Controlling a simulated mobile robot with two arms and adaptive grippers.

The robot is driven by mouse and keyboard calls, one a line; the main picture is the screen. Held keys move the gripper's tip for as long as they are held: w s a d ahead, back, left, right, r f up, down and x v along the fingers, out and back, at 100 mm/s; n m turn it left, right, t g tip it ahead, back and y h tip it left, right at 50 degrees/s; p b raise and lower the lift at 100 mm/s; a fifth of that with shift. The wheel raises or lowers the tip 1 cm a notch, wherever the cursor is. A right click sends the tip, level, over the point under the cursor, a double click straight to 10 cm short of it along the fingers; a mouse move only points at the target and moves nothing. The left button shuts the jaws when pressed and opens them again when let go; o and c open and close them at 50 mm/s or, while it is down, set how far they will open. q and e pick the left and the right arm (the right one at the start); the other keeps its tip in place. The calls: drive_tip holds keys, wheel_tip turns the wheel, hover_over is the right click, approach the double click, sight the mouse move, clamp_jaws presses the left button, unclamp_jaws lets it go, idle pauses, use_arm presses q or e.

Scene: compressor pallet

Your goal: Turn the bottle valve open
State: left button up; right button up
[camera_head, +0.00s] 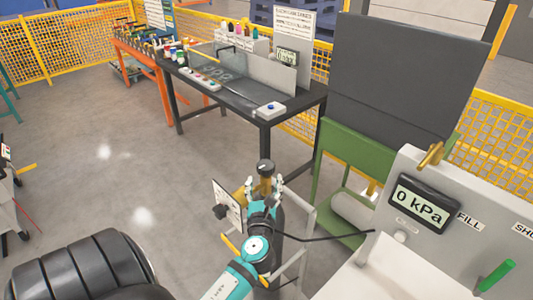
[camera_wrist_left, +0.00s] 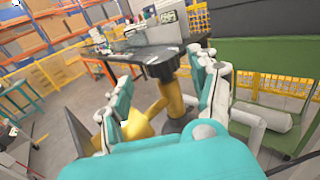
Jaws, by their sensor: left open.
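The bottle valve has a round black knob (camera_head: 265,166) on top of a brass body (camera_head: 265,186). The knob also shows in the left wrist view (camera_wrist_left: 161,66), with the brass body (camera_wrist_left: 173,98) below it. My left gripper (camera_head: 264,184) is open, with a finger on either side of the brass valve, just below the knob. In the left wrist view the fingers (camera_wrist_left: 163,80) stand apart around the valve; whether they touch it I cannot tell. The gas bottle below is largely hidden by my gripper and arm. My right gripper is not in view.
A grey panel with a 0 kPa gauge (camera_head: 424,204) and a green lever (camera_head: 496,275) stands at the right. A black hose (camera_head: 330,238) runs toward it. A green stand (camera_head: 350,150) and a black workbench (camera_head: 250,92) are behind. Open floor lies to the left.

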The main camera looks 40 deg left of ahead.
sight(266, 161)
use_arm(q)
drive_tip(key=p+x, duration=0.1)
drive_tip(key=x, duration=1.1)
drive_tip(key=shift+w+a, duration=0.2)
drive_tip(key=shift+f, duration=0.2)
drive_tip(key=c, duration=1.1)
drive_tip(key=shift+w, duration=0.1)
clamp_jaws()
drive_tip(key=shift+f, duration=0.1)
drive_tip(key=shift+f, duration=0.15)
